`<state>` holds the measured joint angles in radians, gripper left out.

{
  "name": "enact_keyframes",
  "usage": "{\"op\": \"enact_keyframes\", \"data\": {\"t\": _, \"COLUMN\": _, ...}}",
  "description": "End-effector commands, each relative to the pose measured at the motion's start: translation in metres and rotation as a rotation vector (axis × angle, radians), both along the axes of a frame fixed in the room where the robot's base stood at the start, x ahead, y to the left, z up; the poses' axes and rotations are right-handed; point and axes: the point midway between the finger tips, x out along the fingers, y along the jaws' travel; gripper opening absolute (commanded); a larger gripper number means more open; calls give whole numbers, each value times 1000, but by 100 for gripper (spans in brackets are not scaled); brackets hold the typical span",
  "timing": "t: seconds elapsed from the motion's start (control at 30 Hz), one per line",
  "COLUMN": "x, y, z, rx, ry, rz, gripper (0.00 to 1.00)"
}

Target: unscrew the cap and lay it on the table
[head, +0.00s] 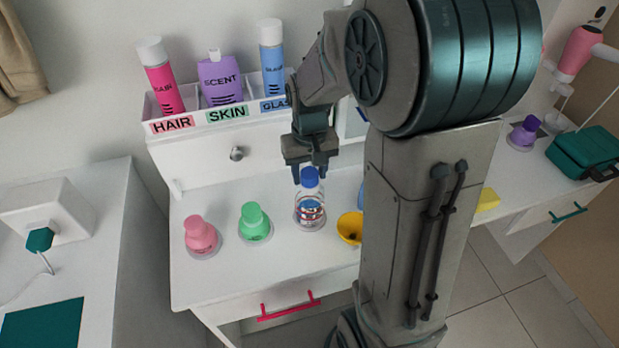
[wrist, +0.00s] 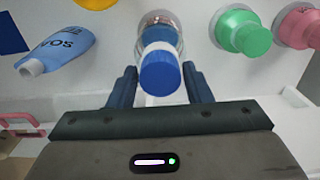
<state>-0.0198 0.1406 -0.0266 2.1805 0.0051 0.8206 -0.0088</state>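A clear bottle (head: 310,212) with a blue cap (head: 310,177) stands upright on the white table (head: 285,275). In the wrist view the blue cap (wrist: 160,72) lies between the two fingers of my gripper (wrist: 160,88), with a gap visible on each side. In the head view my gripper (head: 310,178) points down at the cap from above. The fingers are open and hold nothing. The cap sits on the bottle.
A pink bottle (head: 201,235) and a green bottle (head: 255,222) stand left of the clear bottle. A yellow bowl-like thing (head: 350,228) is close on its right, partly behind my arm. A rack (head: 195,122) labelled HAIR, SKIN and GLASS holds bottles behind. A blue tube (wrist: 60,50) lies nearby.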

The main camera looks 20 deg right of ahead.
Motion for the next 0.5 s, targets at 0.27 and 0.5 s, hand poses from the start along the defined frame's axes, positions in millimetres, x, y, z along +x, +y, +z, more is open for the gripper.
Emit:
{"op": "enact_keyframes", "data": {"t": 0.27, "x": 0, "y": 0, "z": 0, "rx": 0, "ry": 0, "rz": 15, "gripper": 11}}
{"op": "enact_keyframes", "data": {"t": 0.5, "x": 0, "y": 0, "z": 0, "rx": 0, "ry": 0, "rz": 252, "gripper": 11}}
